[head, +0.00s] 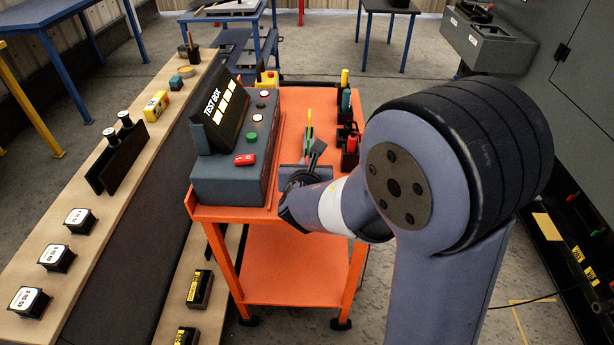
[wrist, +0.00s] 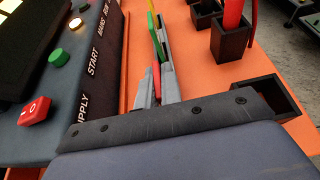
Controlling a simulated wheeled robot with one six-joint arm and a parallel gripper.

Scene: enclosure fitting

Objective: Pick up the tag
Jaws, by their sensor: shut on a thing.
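A red piece that looks like the tag (wrist: 156,80) stands between the two narrow grey fingers of my gripper (wrist: 157,92) in the wrist view. My gripper is shut on it. The tag's lower part is hidden by the fingers and by the dark bar in front. A green piece (wrist: 157,45) and a yellow piece (wrist: 151,22) stand in line just beyond it, beside a grey strip. In the head view my gripper (head: 314,152) is over the orange cart top, right of the test box (head: 232,150), and the red tag cannot be made out.
The test box carries a red rocker switch (head: 245,160) and a green button (head: 251,137) close to my gripper's left. Black holders (wrist: 232,42) with red-handled items stand to the right on the orange cart (head: 290,262). A wooden-topped bench (head: 95,235) runs along the left.

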